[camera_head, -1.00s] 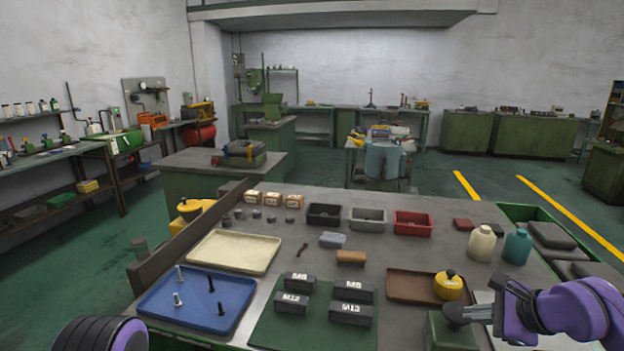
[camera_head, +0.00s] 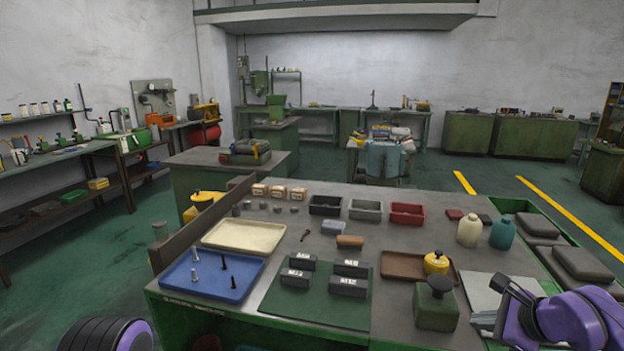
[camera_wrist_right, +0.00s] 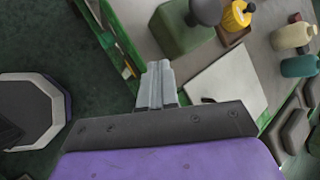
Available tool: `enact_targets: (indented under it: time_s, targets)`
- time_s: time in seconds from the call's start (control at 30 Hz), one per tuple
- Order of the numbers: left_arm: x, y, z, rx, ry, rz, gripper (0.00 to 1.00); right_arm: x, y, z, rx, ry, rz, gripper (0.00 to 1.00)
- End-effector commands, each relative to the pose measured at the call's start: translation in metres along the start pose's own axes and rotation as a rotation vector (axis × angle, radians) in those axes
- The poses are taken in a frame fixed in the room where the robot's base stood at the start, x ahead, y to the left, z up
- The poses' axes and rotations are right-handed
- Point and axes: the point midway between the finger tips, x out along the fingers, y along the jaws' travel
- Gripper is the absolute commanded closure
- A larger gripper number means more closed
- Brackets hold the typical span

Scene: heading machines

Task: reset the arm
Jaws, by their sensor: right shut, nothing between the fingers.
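My right arm comes in at the lower right of the head view, and its gripper (camera_head: 482,322) is beside the table's front right corner. In the right wrist view the right gripper (camera_wrist_right: 157,72) shows its two grey fingers together, shut with nothing between them. It is near the table edge, close to a green block with a dark round knob (camera_head: 436,303), which also shows in the wrist view (camera_wrist_right: 180,28). A purple and black part of my left arm shows at the lower left of the head view. My left gripper is out of view.
Two bottles stand at the right. Green floor surrounds it.

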Motion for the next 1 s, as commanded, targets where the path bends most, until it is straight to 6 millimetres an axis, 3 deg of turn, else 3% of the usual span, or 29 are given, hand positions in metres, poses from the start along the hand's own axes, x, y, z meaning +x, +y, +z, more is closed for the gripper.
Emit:
enact_targets:
  time_s: [0.17, 0.37, 0.47, 0.57, 0.63, 0.8, 0.9, 1.0]
  targets:
    - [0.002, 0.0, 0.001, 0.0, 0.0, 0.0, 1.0, 0.03, 0.027, -0.009, -0.038, 0.127, -0.011, 1.0]
    - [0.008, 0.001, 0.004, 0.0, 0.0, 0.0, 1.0, 0.077, 0.088, -0.031, -0.193, 0.297, 0.012, 1.0]
    - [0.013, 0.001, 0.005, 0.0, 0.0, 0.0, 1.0, 0.1, 0.13, -0.049, -0.318, 0.378, 0.039, 1.0]
    - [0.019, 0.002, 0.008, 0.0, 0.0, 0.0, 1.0, 0.121, 0.185, -0.077, -0.494, 0.449, 0.085, 1.0]
    - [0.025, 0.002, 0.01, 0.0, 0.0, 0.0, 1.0, 0.131, 0.231, -0.105, -0.66, 0.49, 0.138, 1.0]
    - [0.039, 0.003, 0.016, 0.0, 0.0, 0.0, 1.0, 0.122, 0.337, -0.185, -1.127, 0.502, 0.343, 1.0]
    - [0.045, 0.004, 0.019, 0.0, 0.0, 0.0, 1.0, 0.106, 0.373, -0.223, -1.365, 0.481, 0.479, 1.0]
    - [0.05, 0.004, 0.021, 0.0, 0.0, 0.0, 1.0, 0.093, 0.391, -0.248, -1.499, 0.48, 0.576, 1.0]
